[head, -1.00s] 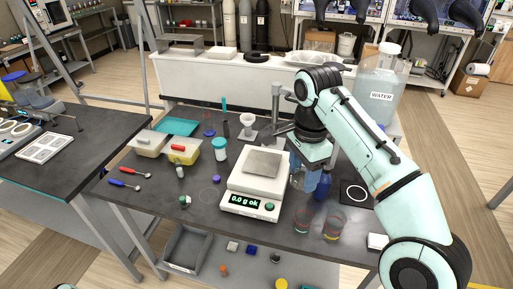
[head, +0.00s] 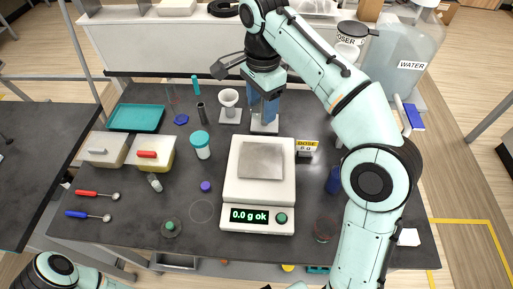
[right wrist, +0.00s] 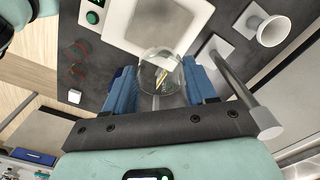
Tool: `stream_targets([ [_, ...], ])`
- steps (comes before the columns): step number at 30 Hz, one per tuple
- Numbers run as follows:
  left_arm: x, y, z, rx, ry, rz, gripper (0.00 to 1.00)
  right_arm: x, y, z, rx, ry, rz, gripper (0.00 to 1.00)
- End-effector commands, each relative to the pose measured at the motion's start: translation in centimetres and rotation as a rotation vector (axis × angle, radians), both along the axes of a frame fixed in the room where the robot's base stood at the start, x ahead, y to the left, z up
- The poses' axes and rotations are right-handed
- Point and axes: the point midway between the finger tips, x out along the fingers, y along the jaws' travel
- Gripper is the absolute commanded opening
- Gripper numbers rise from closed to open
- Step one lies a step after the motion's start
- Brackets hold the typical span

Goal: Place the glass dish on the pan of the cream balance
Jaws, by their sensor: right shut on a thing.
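The cream balance (head: 230,190) stands on the dark bench in the head view, its square grey pan (head: 262,160) bare and its display reading 0.0 g ok. My right gripper (head: 264,118) is at the far side of the balance, behind the pan. In the right wrist view, its blue fingers (right wrist: 161,88) are shut on the clear glass dish (right wrist: 160,68), which overlaps the edge of the balance pan (right wrist: 165,25) in the picture. I cannot tell its height. The dish is not clear in the head view. My left gripper is out of view.
A white funnel stand (head: 229,98) is close left of my right gripper. A turquoise-lidded jar (head: 201,145) and a purple cap (head: 206,186) are left of the balance. A dose sign (head: 307,147) and blue bottle (head: 333,180) are to its right.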

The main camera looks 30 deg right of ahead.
Motion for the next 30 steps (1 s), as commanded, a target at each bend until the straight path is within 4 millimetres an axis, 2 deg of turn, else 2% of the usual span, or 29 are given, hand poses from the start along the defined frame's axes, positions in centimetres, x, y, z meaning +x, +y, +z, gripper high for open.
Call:
stream_targets([
  [1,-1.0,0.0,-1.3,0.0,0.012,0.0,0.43,-0.3,0.0,-2.1,-0.001,0.009,0.0,0.27],
  [3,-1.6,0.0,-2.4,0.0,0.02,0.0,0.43,-0.3,-0.1,-4.1,-0.001,0.011,-0.001,0.27],
  [12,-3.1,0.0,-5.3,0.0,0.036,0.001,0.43,-0.2,-0.1,-11.6,-0.001,0.008,-0.002,0.27],
  [15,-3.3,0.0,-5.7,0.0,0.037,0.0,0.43,-0.2,0.0,-13.2,-0.001,0.005,-0.001,0.27],
  [21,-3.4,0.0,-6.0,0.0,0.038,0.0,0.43,-0.1,0.0,-14.7,0.0,0.004,-0.001,0.27],
  [27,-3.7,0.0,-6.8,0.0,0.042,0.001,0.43,-0.2,0.0,-17.8,-0.001,0.005,0.0,0.27],
  [30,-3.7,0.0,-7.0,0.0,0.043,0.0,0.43,-0.1,0.0,-18.4,0.001,0.003,0.0,0.27],
])
